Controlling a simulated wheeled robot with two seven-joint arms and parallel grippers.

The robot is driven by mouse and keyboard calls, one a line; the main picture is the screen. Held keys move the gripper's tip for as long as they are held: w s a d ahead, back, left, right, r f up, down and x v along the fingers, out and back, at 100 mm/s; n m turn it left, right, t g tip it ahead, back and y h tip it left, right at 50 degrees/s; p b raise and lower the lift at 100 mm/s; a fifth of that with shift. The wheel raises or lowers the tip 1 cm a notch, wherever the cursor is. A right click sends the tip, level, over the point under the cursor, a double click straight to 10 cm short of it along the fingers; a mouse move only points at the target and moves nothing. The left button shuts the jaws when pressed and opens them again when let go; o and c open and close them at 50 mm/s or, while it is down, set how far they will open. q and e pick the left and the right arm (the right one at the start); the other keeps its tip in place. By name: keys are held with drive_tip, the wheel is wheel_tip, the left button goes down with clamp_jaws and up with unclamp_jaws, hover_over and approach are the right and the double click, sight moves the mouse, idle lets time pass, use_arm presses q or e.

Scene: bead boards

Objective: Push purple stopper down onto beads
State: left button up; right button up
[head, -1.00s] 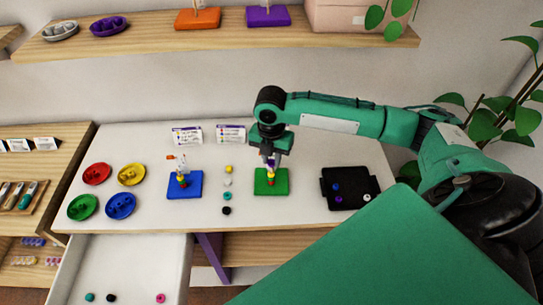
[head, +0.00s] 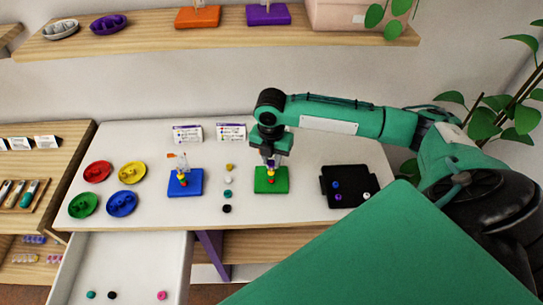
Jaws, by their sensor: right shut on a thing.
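The green bead board (head: 260,187) lies on the white table with a short stack of beads (head: 271,180) on its peg; a red bead shows at the bottom and yellow above it. My right gripper (head: 271,160) points straight down over this board and is shut on the purple stopper (head: 271,162), of which only a small part shows between the fingers. The stopper is at the top of the stack; I cannot tell whether it touches the beads. My left gripper is not in view.
A blue board (head: 185,190) with beads stands to the left, with several loose beads (head: 228,194) between the boards. Colored dishes (head: 131,173) are further left. A black tray (head: 360,190) is at the right. Two cards (head: 231,132) stand behind. An open drawer (head: 130,265) is below.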

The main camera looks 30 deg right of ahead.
drive_tip(key=shift+f, duration=0.45)
drive_tip(key=shift+f+b, duration=0.3)
drive_tip(key=shift+f, duration=0.55)
idle(0.4)
drive_tip(key=o, duration=1)
wheel_tip(320, 180, up, 14)
drive_tip(key=shift+f+b, duration=0.1)
drive_tip(key=shift+b, duration=1.15)
